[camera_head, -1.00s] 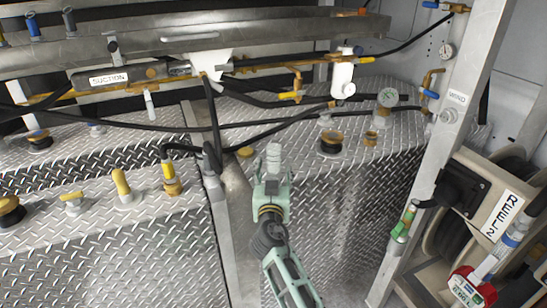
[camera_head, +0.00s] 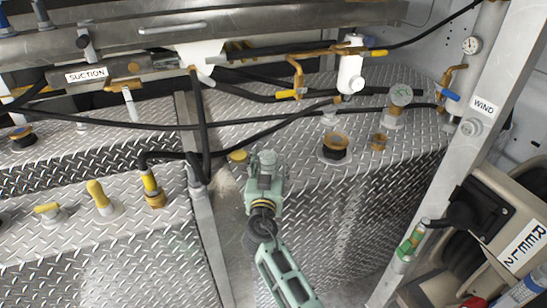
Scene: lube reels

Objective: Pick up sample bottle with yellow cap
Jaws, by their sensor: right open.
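I cannot pick out for sure a sample bottle with a yellow cap. A small green-banded cylinder (camera_head: 411,240) is fixed to the slanted metal post at the right; its cap colour is unclear. A yellow-topped fitting (camera_head: 101,196) stands on the diamond-plate tank at the left, but I cannot tell whether it is a bottle. My right gripper (camera_head: 266,160) is pale green, centre of the view, over the gap and plate edge between the two tanks. It is open, with nothing seen in it. My left gripper is not in view.
Black hoses (camera_head: 230,125) run across above the tank tops. A white filter body (camera_head: 351,72) and brass valves hang at the upper middle. A brass-topped filler (camera_head: 335,146) stands right of the gripper. The reel housing (camera_head: 500,200) and metal post (camera_head: 450,170) bound the right side.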

